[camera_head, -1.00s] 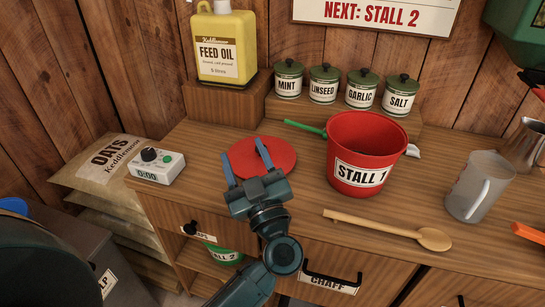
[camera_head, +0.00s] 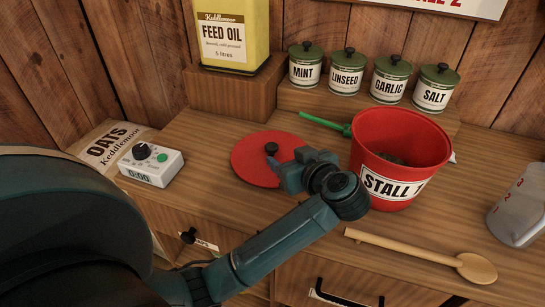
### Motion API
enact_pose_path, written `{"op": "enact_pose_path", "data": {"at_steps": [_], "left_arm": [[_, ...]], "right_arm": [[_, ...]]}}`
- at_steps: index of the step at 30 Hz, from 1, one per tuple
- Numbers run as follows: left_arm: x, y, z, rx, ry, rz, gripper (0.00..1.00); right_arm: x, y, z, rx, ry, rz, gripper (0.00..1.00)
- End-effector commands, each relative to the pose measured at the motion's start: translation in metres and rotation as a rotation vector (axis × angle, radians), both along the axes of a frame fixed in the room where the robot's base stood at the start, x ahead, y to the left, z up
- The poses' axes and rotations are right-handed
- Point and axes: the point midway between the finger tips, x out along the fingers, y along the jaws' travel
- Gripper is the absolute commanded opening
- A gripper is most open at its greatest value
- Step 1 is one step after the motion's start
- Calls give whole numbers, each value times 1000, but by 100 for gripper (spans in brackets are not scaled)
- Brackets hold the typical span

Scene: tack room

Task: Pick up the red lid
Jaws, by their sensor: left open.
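The red lid (camera_head: 252,160) lies flat on the wooden worktop, with a small dark knob (camera_head: 271,148) standing at its middle. My left gripper (camera_head: 284,163) is open over the lid's right part, just right of the knob. Its fingers are seen partly end-on, and I cannot tell whether they touch the lid. The gripper and wrist hide the lid's right edge. My right gripper is not in view.
The red STALL 1 bucket (camera_head: 384,139) stands close to the right of my wrist. A green handle (camera_head: 320,121) lies behind. A timer (camera_head: 151,162) sits left; a wooden spoon (camera_head: 420,252) and measuring jug (camera_head: 520,212) are right. Labelled tins (camera_head: 347,72) line the back.

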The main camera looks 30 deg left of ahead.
Motion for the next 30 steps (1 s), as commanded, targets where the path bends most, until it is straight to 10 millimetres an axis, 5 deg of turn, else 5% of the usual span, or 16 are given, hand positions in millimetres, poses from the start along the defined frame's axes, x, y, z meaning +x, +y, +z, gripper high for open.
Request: {"op": "enact_pose_path", "data": {"at_steps": [15, 24, 30], "left_arm": [[27, 49, -18, 3, -1, 2, 55], [30, 53, -20, -1, -2, 1, 55], [30, 53, -20, -1, -2, 1, 40]], "right_arm": [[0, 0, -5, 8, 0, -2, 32], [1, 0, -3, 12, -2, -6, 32], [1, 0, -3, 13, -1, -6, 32]]}}
